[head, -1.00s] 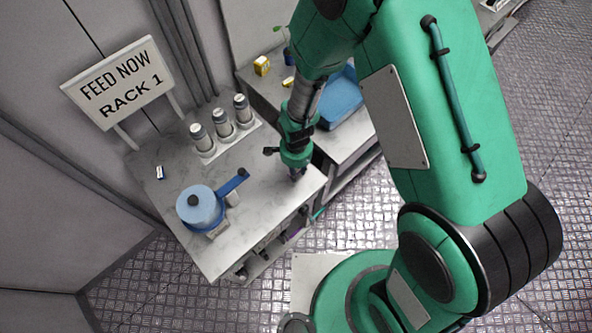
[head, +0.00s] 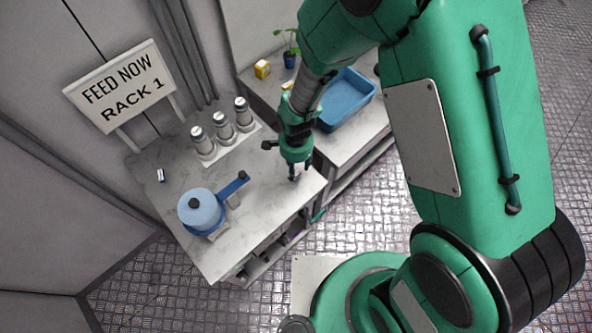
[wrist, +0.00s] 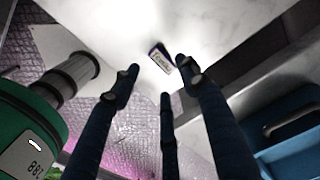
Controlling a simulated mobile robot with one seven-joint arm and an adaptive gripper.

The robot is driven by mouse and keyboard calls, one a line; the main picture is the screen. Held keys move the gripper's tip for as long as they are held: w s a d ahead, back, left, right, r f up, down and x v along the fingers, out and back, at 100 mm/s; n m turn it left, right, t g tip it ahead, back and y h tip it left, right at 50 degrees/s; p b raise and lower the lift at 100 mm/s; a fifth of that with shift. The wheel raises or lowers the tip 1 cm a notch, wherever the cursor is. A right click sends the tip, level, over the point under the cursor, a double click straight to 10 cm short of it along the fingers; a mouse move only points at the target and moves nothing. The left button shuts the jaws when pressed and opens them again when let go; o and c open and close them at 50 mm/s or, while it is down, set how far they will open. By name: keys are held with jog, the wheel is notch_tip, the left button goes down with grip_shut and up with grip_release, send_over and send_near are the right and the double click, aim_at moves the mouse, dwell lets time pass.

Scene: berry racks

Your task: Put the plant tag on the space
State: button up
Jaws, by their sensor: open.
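A small pale tag with dark lettering (wrist: 161,60) lies on the marble counter in the wrist view, just beyond my fingertips. My gripper (wrist: 160,78) is open, its dark fingers spread with nothing between them. In the head view my gripper (head: 296,170) points down over the right part of the marble counter (head: 262,205). The tag is hard to tell apart under the fingers there. A second small white and dark piece (head: 161,175) lies at the counter's left side. I cannot tell which spot is the space.
A blue round container with a handle (head: 202,207) stands left of my gripper. Several grey bottles (head: 223,127) stand on a white mat behind. A blue tray (head: 346,100), yellow box (head: 262,69) and potted plant (head: 289,58) are on the other counter. A "FEED NOW RACK 1" sign (head: 120,84) stands at the back.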

notch_tip(320, 180, up, 7)
jog(key=shift+p, duration=0.35)
dwell(0.7)
notch_tip(320, 180, up, 12)
jog(key=n+t, duration=0.1)
jog(key=n, duration=0.1)
send_over(297, 175)
jog(key=w+d, duration=0.2)
jog(key=d, duration=0.3)
jog(key=s+d+r+n+t, duration=0.2)
jog(key=d+r, duration=0.4)
jog(key=r, duration=0.5)
jog(key=s+d+r+n+t, duration=0.2)
jog(key=s+d+r+n, duration=0.3)
jog(key=s+d+r, duration=0.6)
notch_tip(297, 175, up, 4)
jog(key=s, duration=0.2)
jog(key=shift+s+d+r+t, duration=0.2)
jog(key=shift+s+d+t, duration=0.1)
jog(key=shift+s, duration=0.1)
